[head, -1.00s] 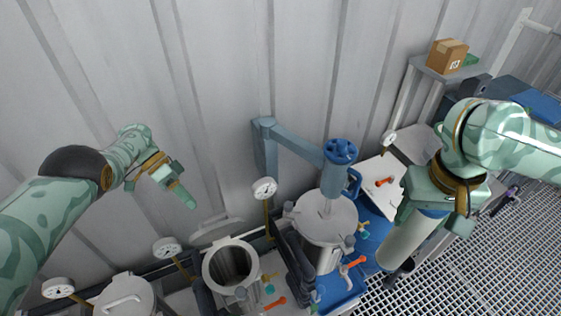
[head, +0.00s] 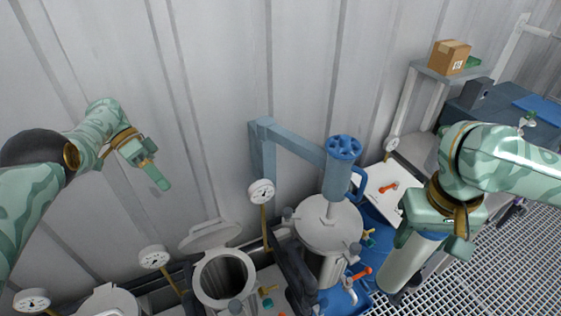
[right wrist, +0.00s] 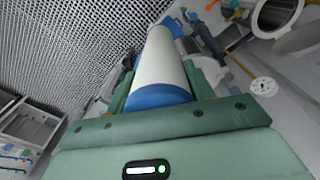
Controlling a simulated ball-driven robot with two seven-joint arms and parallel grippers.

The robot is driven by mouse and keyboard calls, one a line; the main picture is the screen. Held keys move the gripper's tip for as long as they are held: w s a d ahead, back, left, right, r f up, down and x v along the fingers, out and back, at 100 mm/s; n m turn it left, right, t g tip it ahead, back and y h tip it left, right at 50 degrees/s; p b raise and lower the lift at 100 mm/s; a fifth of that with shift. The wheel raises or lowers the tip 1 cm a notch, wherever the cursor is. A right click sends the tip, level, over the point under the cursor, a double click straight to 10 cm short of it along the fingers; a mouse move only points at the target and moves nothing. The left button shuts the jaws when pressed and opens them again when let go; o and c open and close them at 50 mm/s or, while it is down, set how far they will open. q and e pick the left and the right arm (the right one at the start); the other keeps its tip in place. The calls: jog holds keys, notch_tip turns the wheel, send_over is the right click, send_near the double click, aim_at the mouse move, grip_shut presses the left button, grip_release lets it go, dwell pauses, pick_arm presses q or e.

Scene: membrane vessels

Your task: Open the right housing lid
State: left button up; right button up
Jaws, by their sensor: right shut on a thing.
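The right housing (head: 322,268) is a metal vessel with its round grey lid (head: 325,232) down on top, with clamp knobs around the rim. A blue handwheel (head: 343,148) on a blue-grey swing arm (head: 290,143) stands over the lid, with a rod reaching down to it. My right gripper (head: 432,233) is shut on a white cylinder with blue end bands (head: 405,262), held to the right of the housing; the cylinder fills the right wrist view (right wrist: 160,68). My left gripper (head: 155,172) hangs empty in front of the wall, left of the lid; its jaw gap is not clear.
The middle housing (head: 222,282) is open, its lid (head: 210,236) tipped back. A further lidded housing (head: 108,302) is at the lower left. Gauges (head: 262,192) on brass stems stand behind the row. A cardboard box (head: 448,57) sits on a shelf. Grated floor lies at right.

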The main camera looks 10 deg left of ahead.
pick_arm(q)
jog(key=shift+w+a+r+b, duration=0.25)
jog(key=shift+a+b, duration=0.25)
jog(key=shift+b, duration=0.4)
